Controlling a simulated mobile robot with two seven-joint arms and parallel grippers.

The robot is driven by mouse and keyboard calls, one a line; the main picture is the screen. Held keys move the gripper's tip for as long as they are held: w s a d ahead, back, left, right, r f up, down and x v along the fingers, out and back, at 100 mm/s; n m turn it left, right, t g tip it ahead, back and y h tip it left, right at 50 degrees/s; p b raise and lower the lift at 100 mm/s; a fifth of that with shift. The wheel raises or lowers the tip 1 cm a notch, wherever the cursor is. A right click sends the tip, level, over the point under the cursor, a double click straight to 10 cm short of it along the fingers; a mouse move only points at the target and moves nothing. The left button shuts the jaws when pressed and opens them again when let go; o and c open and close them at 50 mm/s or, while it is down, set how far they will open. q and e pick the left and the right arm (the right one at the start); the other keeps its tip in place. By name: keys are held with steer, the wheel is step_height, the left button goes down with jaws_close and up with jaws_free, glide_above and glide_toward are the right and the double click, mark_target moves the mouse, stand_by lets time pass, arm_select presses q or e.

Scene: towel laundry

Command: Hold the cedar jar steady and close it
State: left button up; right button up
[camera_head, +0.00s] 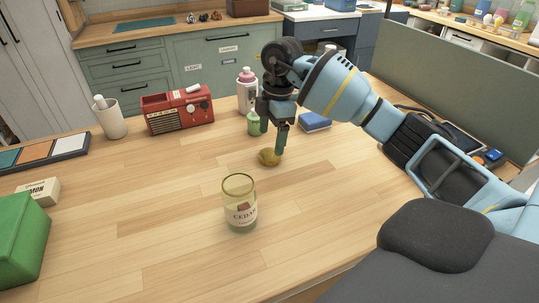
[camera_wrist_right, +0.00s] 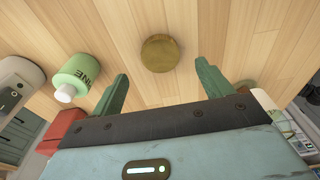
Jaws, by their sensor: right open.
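The cedar jar (camera_head: 241,207) is a clear glass jar with a label, upright and uncovered on the wooden table in the head view. A round brass-coloured lid (camera_head: 269,157) lies on the table behind it and a little to the right. My right gripper (camera_head: 271,143) points down at the lid, open and empty. In the right wrist view the lid (camera_wrist_right: 158,54) lies beyond and between the two green fingertips (camera_wrist_right: 163,82), with wood showing around it. My left gripper is in neither view.
A green bottle (camera_head: 254,123), a pink-capped bottle (camera_head: 246,90) and a blue sponge (camera_head: 314,121) stand close behind my right gripper. A red radio (camera_head: 178,110) and a white cup (camera_head: 110,119) are further left. A green box (camera_head: 20,238) is at the left edge. The table around the jar is clear.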

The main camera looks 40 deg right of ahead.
mark_target(270, 154)
steer(key=f, duration=0.4)
steer(key=shift+a+f, duration=0.2)
steer(key=shift+f, duration=0.2)
steer(key=shift+c, duration=0.5)
steer(key=c, duration=1)
